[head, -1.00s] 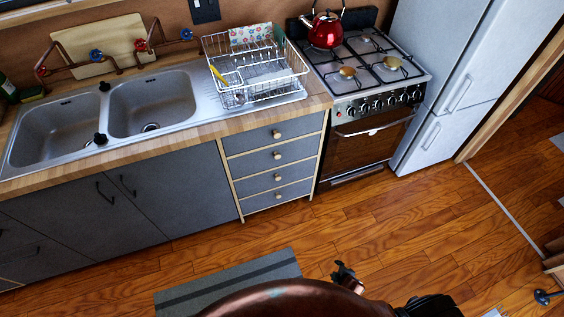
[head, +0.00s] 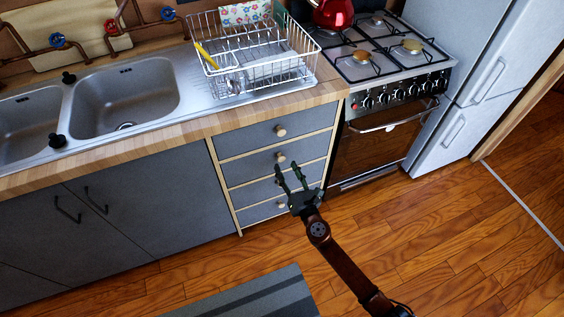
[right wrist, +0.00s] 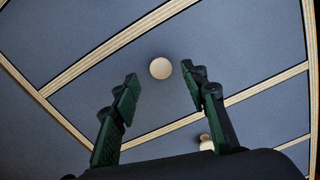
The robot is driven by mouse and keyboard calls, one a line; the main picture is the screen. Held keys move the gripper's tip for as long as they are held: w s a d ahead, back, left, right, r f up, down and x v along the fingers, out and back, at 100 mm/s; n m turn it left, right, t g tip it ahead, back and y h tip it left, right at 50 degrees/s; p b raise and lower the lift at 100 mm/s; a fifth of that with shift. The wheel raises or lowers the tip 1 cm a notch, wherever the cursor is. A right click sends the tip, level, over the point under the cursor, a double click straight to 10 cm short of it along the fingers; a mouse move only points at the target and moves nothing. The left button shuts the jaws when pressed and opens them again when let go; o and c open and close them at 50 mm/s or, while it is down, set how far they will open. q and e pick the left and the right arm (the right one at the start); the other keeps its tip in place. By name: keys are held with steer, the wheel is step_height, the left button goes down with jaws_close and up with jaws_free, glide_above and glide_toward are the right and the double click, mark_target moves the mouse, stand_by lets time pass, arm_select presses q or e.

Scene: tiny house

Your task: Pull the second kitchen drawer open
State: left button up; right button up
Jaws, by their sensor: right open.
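The kitchen drawer stack has grey fronts with wooden edging and round knobs, and all fronts look shut. The second drawer from the top (head: 250,166) has a pale round knob (head: 280,157). My right gripper (head: 287,168) is open and empty, its fingertips just below and in front of that knob in the head view. In the right wrist view, a knob (right wrist: 160,68), apparently the second drawer's, shows beyond and between the two open fingers (right wrist: 158,92), not gripped. Another knob (right wrist: 206,142) shows lower, partly hidden by a finger. My left gripper is out of view.
The stove (head: 390,110) and fridge (head: 465,90) stand right of the drawers. A grey cabinet (head: 150,200) is to the left, under the sink. A dish rack (head: 255,65) sits on the counter. The wooden floor in front is clear except for a grey mat (head: 250,295).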

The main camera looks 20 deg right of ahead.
mark_target(282, 161)
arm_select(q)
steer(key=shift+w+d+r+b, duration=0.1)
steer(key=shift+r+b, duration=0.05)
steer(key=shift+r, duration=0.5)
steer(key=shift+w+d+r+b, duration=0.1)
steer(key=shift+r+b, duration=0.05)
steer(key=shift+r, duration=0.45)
arm_select(e)
steer(key=shift+w+f, duration=0.1)
steer(key=shift+w, duration=1.95)
steer(key=shift+c, duration=0.5)
steer(key=shift+a, duration=0.1)
jaws_close()
